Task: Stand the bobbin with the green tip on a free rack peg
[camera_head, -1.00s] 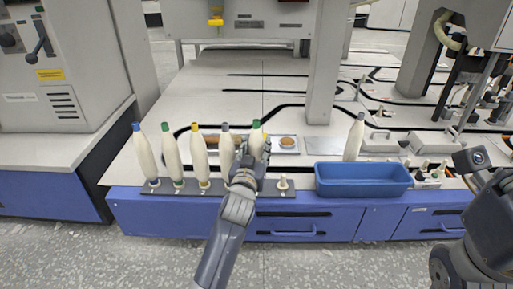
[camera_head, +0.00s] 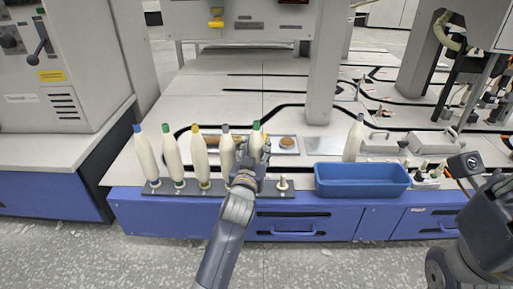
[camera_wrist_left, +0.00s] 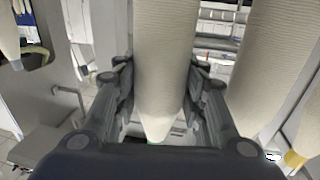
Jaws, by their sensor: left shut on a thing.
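My left gripper (camera_head: 257,152) is shut on a cream bobbin with a green tip (camera_head: 256,137), held upright at the dark rack (camera_head: 262,193). In the left wrist view this bobbin (camera_wrist_left: 166,60) is between the two fingers (camera_wrist_left: 160,105), its green tip just showing below. The gripper hides its foot, so I cannot tell if it touches a peg. A free peg (camera_head: 283,183) stands to its right. Another green-tipped bobbin (camera_head: 173,157) stands on the rack at the left. My right arm is at the right edge; its fingers are not clear.
Bobbins with blue (camera_head: 145,156), yellow (camera_head: 200,160) and grey (camera_head: 227,153) tips stand on the rack, the grey one close beside my left gripper. A blue bin (camera_head: 362,181) lies to the right, with a lone bobbin (camera_head: 354,140) behind it. A small tray (camera_head: 298,150) lies behind the rack.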

